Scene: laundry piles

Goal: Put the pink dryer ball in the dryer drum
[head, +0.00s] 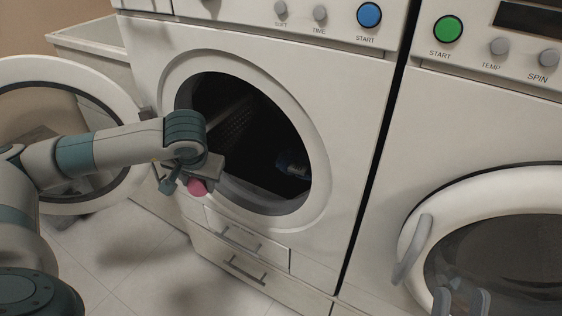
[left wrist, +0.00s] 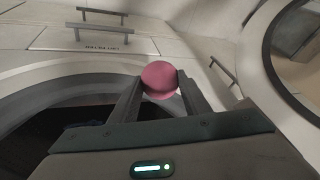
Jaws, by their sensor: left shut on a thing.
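The pink dryer ball (head: 197,187) is held in my left gripper (head: 184,187), in front of the lower left rim of the dryer opening. In the left wrist view the ball (left wrist: 160,79) sits between the two fingertips, which are shut on it. The dryer drum (head: 262,130) is dark inside and its round door (head: 75,190) stands open to the left. A dark bluish thing lies inside the drum at the right. My right gripper (head: 461,302) shows only partly at the bottom edge, and its jaw state is unclear.
The second machine's closed round door (head: 411,250) with a handle is at the right. Drawers with handles (head: 245,270) are below the drum opening. Light tiled floor (head: 130,265) is at the lower left. The blue START button (head: 369,15) is above the dryer opening.

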